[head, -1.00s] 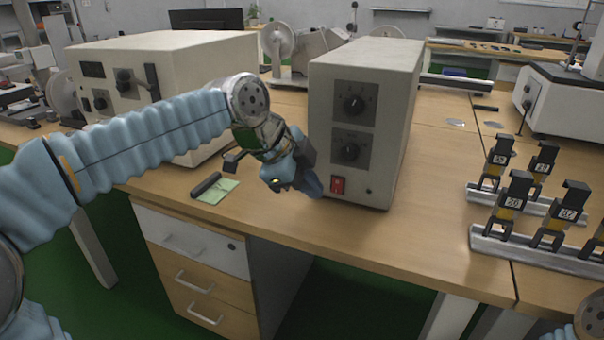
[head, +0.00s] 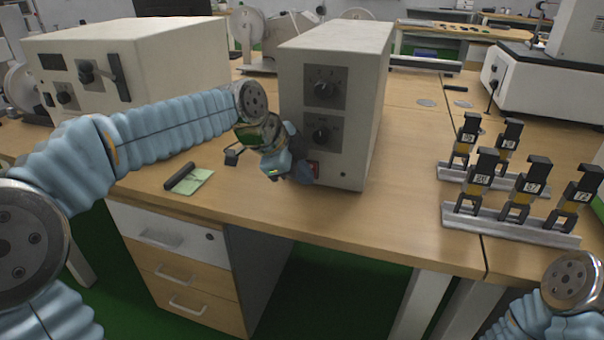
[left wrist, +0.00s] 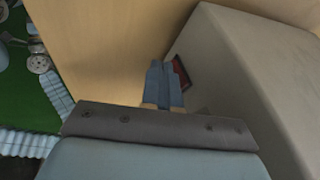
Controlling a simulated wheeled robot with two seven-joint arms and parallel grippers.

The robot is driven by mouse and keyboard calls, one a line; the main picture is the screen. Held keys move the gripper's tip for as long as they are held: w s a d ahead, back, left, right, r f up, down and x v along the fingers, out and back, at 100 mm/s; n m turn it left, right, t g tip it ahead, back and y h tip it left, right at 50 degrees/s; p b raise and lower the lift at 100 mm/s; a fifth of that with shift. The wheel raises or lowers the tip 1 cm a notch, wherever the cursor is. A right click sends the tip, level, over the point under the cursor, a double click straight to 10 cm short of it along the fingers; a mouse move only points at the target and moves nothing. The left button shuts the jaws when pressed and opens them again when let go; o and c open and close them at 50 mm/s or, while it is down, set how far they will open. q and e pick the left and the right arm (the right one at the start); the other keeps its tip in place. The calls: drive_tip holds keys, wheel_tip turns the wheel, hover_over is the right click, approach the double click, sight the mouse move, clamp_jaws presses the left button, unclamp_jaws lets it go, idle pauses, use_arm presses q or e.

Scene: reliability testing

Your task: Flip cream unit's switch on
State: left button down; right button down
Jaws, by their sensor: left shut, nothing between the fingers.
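The cream unit (head: 335,65) stands on the wooden bench, with two black dials on grey panels on its front. Its red switch (head: 313,168) is low on the front's left side, partly hidden by my left gripper in the head view. My left gripper (head: 305,174) is shut and empty, its fingertips at the switch. In the left wrist view the shut blue fingers (left wrist: 166,82) point at the unit's face, beside the dark red switch (left wrist: 181,71); I cannot tell whether they touch it. Which way the switch is set cannot be seen. My right gripper is out of view.
A larger cream instrument (head: 150,60) stands at the left behind my left arm. A black marker (head: 180,176) lies on a green note (head: 198,182) near the front edge. Racks of numbered black clamps (head: 510,222) stand at the right. Bench between unit and racks is clear.

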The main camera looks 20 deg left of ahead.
use_arm(q)
drive_tip(key=shift+w+f+b, duration=0.15)
drive_tip(key=shift+f+b, duration=0.35)
drive_tip(key=shift+b, duration=0.2)
drive_tip(key=shift+r+t+p, duration=0.3)
drive_tip(key=shift+r, duration=0.1)
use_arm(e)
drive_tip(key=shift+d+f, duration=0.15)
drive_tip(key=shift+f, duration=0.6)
use_arm(q)
drive_tip(key=shift+r, duration=0.1)
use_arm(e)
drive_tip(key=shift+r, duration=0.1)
use_arm(q)
drive_tip(key=shift+r+p, duration=0.55)
drive_tip(key=shift+r, duration=0.3)
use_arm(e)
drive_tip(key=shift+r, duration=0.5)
use_arm(q)
drive_tip(key=shift+w, duration=0.1)
